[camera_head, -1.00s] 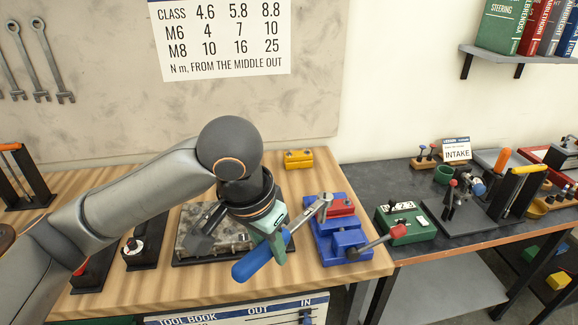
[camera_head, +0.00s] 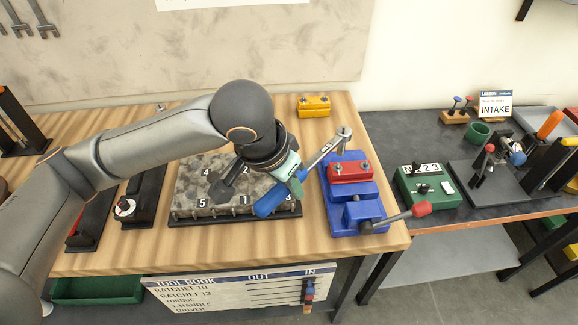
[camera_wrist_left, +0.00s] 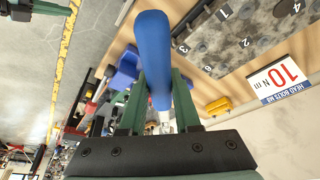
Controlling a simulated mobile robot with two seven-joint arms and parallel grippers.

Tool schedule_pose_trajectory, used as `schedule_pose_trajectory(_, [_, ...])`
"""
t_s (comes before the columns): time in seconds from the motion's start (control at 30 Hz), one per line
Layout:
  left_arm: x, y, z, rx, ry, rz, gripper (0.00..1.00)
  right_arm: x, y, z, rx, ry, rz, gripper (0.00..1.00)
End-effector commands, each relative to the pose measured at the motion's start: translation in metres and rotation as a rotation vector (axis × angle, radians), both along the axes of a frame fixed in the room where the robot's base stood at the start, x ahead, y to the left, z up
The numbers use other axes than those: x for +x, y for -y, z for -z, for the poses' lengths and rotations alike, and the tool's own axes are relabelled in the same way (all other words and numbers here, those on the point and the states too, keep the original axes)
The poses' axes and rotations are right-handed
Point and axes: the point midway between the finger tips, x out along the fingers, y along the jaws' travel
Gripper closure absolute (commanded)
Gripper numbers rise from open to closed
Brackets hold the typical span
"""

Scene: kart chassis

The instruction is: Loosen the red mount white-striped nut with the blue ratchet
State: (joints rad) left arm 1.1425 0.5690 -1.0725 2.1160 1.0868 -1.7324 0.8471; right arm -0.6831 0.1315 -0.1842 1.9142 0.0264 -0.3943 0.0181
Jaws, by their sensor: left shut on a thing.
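My left gripper (camera_head: 288,178) is shut on the blue ratchet (camera_head: 270,202) by its blue handle, which also shows large in the left wrist view (camera_wrist_left: 155,55). The ratchet's metal shaft points up and right, and its head (camera_head: 344,133) appears just behind the red mount, apparently above it. The red mount (camera_head: 350,173) is held in a blue vise (camera_head: 362,212) at the right end of the wooden bench. Two nuts show on the mount, a left one (camera_head: 334,167) and a right one (camera_head: 365,166). White stripes are too small to tell. My right gripper is not in view.
The vise's red-tipped handle (camera_head: 421,209) sticks out to the right. A numbered grey block (camera_head: 205,185) lies under my left arm. A yellow block (camera_head: 313,106) stands behind the vise. A green box (camera_head: 428,186) sits on the dark right-hand table.

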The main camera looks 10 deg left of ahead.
Motion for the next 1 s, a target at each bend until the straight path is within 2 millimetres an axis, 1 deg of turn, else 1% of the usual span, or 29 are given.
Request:
schedule_pose_trajectory(0.13, [0.000, 0.000, 0.023, -0.001, 0.002, 0.000, 1.00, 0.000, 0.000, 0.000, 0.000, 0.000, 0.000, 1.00])
schedule_pose_trajectory(0.2, [0.008, -0.010, 0.021, 0.000, 0.004, 0.050, 1.00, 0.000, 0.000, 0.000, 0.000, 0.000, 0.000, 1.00])
schedule_pose_trajectory(0.37, [0.021, -0.028, 0.021, -0.001, 0.006, 0.176, 1.00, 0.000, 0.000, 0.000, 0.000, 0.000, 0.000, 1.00])
schedule_pose_trajectory(0.4, [0.025, -0.032, 0.026, -0.001, 0.007, 0.207, 1.00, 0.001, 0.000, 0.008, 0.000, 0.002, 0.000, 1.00])
schedule_pose_trajectory(0.43, [0.027, -0.035, 0.026, -0.002, 0.007, 0.232, 1.00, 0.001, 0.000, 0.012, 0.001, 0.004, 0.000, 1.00])
schedule_pose_trajectory(0.6, [0.043, -0.049, 0.026, -0.003, 0.007, 0.360, 1.00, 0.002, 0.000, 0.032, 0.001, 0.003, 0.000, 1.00])
schedule_pose_trajectory(0.87, [0.069, -0.069, 0.023, -0.005, 0.008, 0.555, 1.00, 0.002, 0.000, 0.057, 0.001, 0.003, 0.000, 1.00])
schedule_pose_trajectory(0.9, [0.073, -0.070, 0.012, -0.007, 0.002, 0.583, 1.00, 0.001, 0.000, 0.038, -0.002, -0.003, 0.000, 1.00])
schedule_pose_trajectory(1.0, [0.083, -0.074, 0.012, -0.007, 0.001, 0.652, 1.00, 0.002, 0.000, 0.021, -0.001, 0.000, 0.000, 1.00])
